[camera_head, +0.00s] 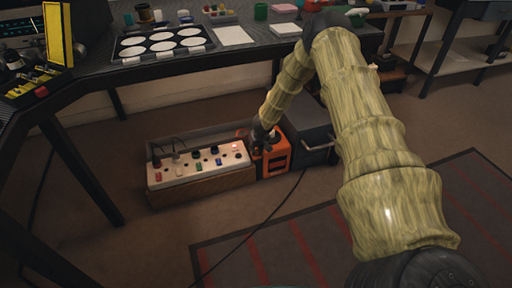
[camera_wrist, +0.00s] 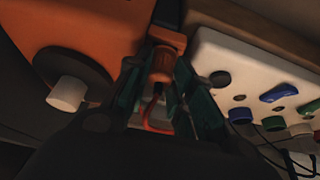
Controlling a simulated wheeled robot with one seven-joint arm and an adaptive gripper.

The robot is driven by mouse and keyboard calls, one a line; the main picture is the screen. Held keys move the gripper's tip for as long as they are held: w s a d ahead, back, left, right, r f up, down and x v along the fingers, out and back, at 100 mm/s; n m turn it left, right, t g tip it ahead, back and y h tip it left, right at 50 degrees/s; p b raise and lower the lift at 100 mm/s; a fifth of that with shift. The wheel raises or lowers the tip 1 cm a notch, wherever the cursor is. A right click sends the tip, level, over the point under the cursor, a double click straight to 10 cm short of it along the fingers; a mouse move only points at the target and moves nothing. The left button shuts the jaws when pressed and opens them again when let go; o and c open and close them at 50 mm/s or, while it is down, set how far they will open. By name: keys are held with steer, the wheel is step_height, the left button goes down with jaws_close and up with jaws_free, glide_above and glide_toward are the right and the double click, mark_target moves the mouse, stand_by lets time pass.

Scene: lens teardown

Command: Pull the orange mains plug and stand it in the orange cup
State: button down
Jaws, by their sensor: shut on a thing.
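In the wrist view an orange plug (camera_wrist: 162,65) with an orange-red cord sits between the fingertips of my gripper (camera_wrist: 158,85). The jaws are shut on it. The plug shows between a large orange box and a white socket strip; I cannot tell whether it is free of a socket. In the head view my gripper (camera_head: 262,140) is low, at the strip's right end, and hides the plug. A small orange-red thing (camera_head: 313,4) shows at the back of the bench, partly behind my arm; I cannot tell if it is the orange cup.
The white socket strip (camera_head: 197,166) holds several coloured plugs. An orange box (camera_head: 276,160) with a white knob (camera_wrist: 67,94) stands beside it, next to a dark case (camera_head: 312,145). A black cable (camera_head: 262,222) crosses the floor. The bench above carries a tray (camera_head: 163,45) of white discs.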

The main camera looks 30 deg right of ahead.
steer(key=shift+s+d+f, duration=0.1)
steer(key=shift+d+f, duration=0.05)
steer(key=c, duration=1.1)
jaws_free()
steer(key=shift+c, duration=0.2)
steer(key=shift+d, duration=0.1)
steer(key=shift+r, duration=0.25)
steer(key=v, duration=1.1)
steer(key=shift+s+r, duration=0.25)
